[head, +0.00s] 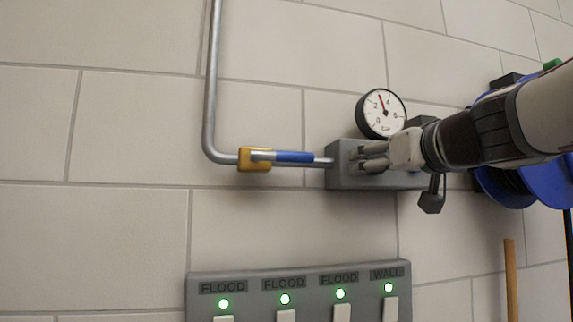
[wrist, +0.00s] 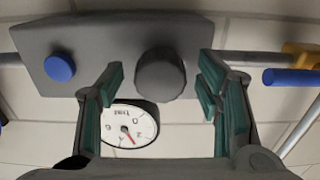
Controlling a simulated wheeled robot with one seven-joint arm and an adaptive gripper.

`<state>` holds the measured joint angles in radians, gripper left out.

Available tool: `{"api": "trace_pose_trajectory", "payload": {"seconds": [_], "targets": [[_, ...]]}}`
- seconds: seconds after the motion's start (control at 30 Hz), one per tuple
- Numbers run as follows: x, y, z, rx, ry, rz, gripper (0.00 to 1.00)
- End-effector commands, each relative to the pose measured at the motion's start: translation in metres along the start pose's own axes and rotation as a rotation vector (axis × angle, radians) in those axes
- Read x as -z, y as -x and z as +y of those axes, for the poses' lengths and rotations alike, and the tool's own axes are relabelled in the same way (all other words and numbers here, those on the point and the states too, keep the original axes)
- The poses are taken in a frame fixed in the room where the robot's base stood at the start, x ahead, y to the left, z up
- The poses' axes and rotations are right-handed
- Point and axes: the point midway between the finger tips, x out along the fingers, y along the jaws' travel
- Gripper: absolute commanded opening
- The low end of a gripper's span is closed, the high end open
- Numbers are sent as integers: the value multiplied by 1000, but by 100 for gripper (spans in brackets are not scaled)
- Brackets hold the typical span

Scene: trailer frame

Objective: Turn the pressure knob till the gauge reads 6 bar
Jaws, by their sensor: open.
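The pressure gauge (head: 381,114) is a round white dial in a black case on top of a grey block (head: 345,179). Its red needle points up and slightly left, between 2 and 4. It also shows, turned over, in the wrist view (wrist: 143,124). The pressure knob (wrist: 160,75) is a dark round knob on the block's face. In the head view my gripper hides it. My gripper (head: 366,159) is at the block's face with its fingers apart. In the wrist view my gripper (wrist: 163,86) has a finger on each side of the knob, with gaps between.
A blue button (wrist: 59,68) sits on the block beside the knob. A pipe (head: 210,90) with a yellow valve (head: 254,158) and blue lever (head: 294,157) enters from the left. A switch panel (head: 300,275) with green lights is below. A blue reel (head: 505,186) is at right.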

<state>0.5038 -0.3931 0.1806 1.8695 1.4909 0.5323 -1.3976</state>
Motion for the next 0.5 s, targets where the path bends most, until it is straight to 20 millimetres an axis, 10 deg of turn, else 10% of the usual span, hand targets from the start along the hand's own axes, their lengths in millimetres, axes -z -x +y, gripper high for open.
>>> {"api": "trace_pose_trajectory", "payload": {"seconds": [0.17, 0.37, 0.5], "targets": [[0, 0, 0, 0, 0, 0, 57], [0, 0, 0, 0, 0, 0, 12], [0, 0, 0, 0, -1, 0, 11]]}}
